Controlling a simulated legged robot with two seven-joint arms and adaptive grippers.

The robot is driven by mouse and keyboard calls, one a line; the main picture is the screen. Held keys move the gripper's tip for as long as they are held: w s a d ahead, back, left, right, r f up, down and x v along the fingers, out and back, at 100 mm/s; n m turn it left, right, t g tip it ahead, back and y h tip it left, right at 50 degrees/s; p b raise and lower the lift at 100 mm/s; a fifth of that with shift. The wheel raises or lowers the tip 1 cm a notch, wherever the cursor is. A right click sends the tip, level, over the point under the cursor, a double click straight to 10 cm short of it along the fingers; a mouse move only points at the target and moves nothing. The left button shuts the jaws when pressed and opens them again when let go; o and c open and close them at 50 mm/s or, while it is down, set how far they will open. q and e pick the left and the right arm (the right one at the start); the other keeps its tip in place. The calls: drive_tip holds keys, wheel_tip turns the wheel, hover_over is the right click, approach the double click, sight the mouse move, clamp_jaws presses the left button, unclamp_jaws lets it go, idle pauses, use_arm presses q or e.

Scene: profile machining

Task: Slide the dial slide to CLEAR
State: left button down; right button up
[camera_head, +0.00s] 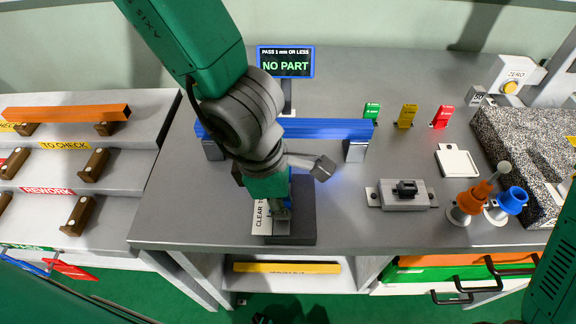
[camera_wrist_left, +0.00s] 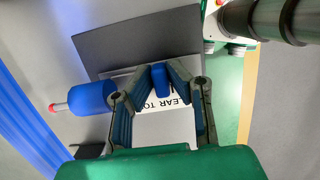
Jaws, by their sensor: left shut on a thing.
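The dial slide's dark base plate (camera_head: 304,212) lies at the front middle of the grey bench in the head view. A white plate lettered "CLEAR T…" (camera_head: 260,217) is at its left side; its lettering is partly covered. My left gripper (camera_head: 282,212) points down over the base and is shut on the slide's blue handle. In the left wrist view the blue handle (camera_wrist_left: 161,80) sits between the fingertips, above the white lettered plate (camera_wrist_left: 172,130). Much of the slide is hidden under my gripper in the head view. My right gripper does not show.
A blue profile (camera_head: 330,129) rests on supports behind my gripper. A screen (camera_head: 285,62) reads "NO PART". A small grey fixture (camera_head: 402,194) and orange and blue handled tools (camera_head: 472,197) stand to the right. A stepped rack (camera_head: 125,178) is left.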

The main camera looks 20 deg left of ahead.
use_arm(q)
drive_tip(key=shift+s+a+f, duration=0.1)
drive_tip(key=shift+s+a, duration=0.1)
drive_tip(key=shift+s, duration=0.15)
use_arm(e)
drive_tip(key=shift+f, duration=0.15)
use_arm(q)
drive_tip(key=shift+s, duration=0.15)
drive_tip(key=c, duration=1.4)
unclamp_jaws()
drive_tip(key=shift+c, duration=0.2)
drive_tip(key=shift+o, duration=0.4)
drive_tip(key=shift+a, duration=0.25)
drive_tip(key=r+p, duration=0.1)
drive_tip(key=d+r+p, duration=0.1)
drive_tip(key=r+p, duration=0.4)
drive_tip(key=shift+a+r, duration=0.1)
drive_tip(key=shift+a, duration=0.2)
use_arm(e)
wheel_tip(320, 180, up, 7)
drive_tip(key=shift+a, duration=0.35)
use_arm(q)
drive_tip(key=shift+d, duration=0.25)
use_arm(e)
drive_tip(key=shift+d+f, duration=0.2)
